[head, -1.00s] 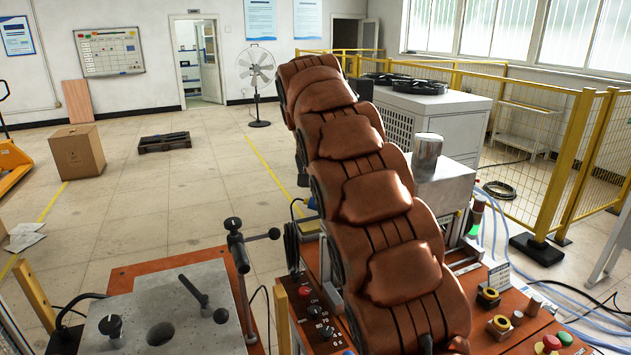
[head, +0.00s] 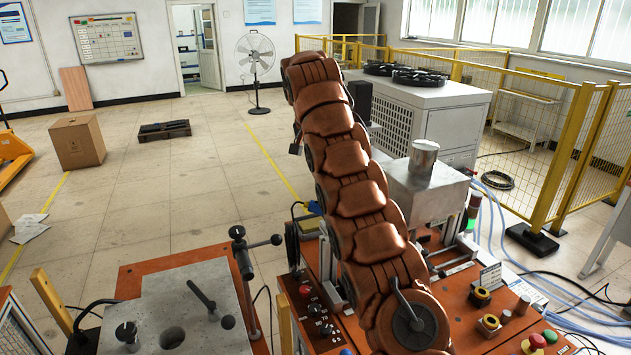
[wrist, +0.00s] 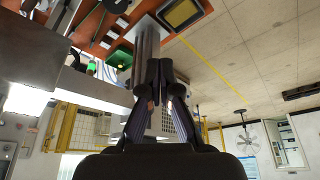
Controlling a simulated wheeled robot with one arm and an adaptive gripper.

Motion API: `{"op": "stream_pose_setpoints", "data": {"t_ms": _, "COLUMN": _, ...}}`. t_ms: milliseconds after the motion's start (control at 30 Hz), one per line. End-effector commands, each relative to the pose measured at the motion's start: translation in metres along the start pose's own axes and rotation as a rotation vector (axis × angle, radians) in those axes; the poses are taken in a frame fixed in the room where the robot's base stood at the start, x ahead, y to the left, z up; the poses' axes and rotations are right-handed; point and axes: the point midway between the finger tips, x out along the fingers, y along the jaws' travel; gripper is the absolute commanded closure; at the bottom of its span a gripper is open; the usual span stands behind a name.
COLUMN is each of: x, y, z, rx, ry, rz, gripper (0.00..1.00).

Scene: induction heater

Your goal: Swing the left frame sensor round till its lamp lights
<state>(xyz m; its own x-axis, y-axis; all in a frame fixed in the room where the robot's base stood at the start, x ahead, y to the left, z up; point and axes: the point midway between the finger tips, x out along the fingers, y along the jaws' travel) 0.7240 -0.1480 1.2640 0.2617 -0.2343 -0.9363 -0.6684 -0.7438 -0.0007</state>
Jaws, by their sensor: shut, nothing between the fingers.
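My gripper (wrist: 160,68) shows in the wrist view, with its two dark fingers together and nothing between them. Grey upright bars (wrist: 147,42) appear just beyond the fingertips; I cannot tell whether the fingers touch them. I cannot make out the left frame sensor or its lamp for certain in either view. In the head view my brown arm covers the middle of the machine, and the gripper at its far end is hidden.
The orange machine top (head: 460,285) carries a metal block with a cylinder (head: 424,158), buttons and knobs. A lever fixture (head: 240,262) stands to the left. A grey cabinet (head: 425,110) and yellow fencing (head: 560,150) are behind. Open floor (head: 195,200) lies left of my arm.

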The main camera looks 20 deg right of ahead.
Motion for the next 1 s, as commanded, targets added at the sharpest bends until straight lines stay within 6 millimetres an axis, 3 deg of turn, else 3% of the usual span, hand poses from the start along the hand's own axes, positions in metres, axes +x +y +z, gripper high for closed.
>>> {"op": "stream_pose_setpoints", "data": {"t_ms": 667, "x": 0.067, "y": 0.002, "z": 0.0, "rx": 0.001, "ry": -0.002, "rz": 0.004, "gripper": 1.0}}
{"op": "stream_pose_setpoints", "data": {"t_ms": 900, "x": 0.098, "y": 0.003, "z": 0.0, "rx": 0.002, "ry": -0.005, "rz": 0.006, "gripper": 1.0}}
{"op": "stream_pose_setpoints", "data": {"t_ms": 1000, "x": 0.098, "y": 0.001, "z": 0.004, "rx": -0.002, "ry": -0.002, "rz": 0.002, "gripper": 1.0}}
